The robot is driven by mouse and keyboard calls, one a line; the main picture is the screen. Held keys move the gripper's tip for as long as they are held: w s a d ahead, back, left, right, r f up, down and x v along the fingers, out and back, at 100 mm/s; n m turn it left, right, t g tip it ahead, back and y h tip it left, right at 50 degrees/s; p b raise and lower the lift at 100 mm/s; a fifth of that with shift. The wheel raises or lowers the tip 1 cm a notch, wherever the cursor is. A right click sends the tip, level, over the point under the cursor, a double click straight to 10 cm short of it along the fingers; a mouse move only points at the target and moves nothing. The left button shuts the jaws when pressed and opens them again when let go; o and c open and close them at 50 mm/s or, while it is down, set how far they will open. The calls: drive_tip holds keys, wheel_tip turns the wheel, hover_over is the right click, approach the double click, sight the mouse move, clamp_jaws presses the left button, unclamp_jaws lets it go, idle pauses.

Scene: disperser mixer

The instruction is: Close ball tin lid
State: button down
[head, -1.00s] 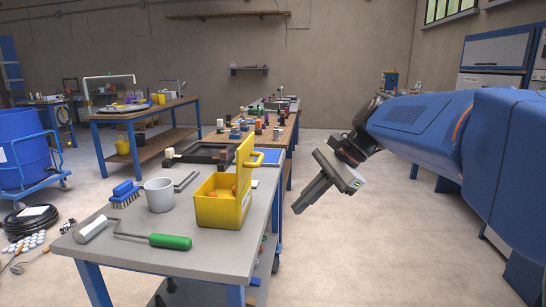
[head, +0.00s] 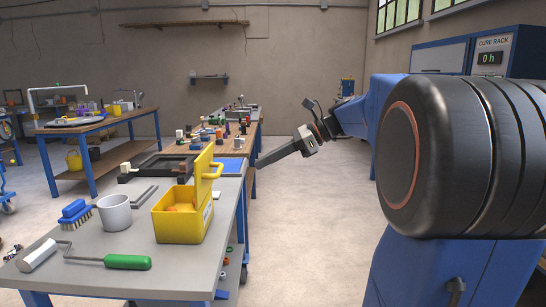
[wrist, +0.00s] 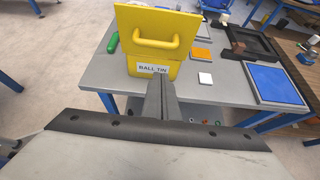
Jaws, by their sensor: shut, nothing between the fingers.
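The yellow ball tin (head: 180,228) stands on the grey bench with orange contents showing inside. Its lid (head: 203,172) is open and stands roughly upright at the tin's right side, with a yellow handle on its outer face. In the wrist view the lid (wrist: 135,22) is straight ahead, above the front wall labelled BALL TIN (wrist: 152,68). My gripper (head: 259,165) is shut and empty, pointing left toward the lid from beyond the bench's right edge. Its fingers (wrist: 160,84) show in the wrist view below the handle, apart from the lid.
A white mug (head: 115,213), a blue brush (head: 75,214) and a green-handled roller (head: 127,262) stand or lie left of the tin. A dark tray (head: 158,167) and a blue pad (head: 232,166) lie behind it. The floor right of the bench is clear.

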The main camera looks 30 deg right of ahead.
drive_tip(key=w+a+f, duration=0.1)
drive_tip(key=w+a, duration=0.3)
drive_tip(key=a, duration=0.3)
drive_tip(key=shift+w+a+f, duration=0.15)
drive_tip(key=shift+f, duration=0.1)
drive_tip(key=shift+r, duration=0.1)
drive_tip(key=shift+w+a+r+h, duration=0.15)
drive_tip(key=shift+a+h, duration=0.05)
drive_tip(key=shift+h, duration=0.1)
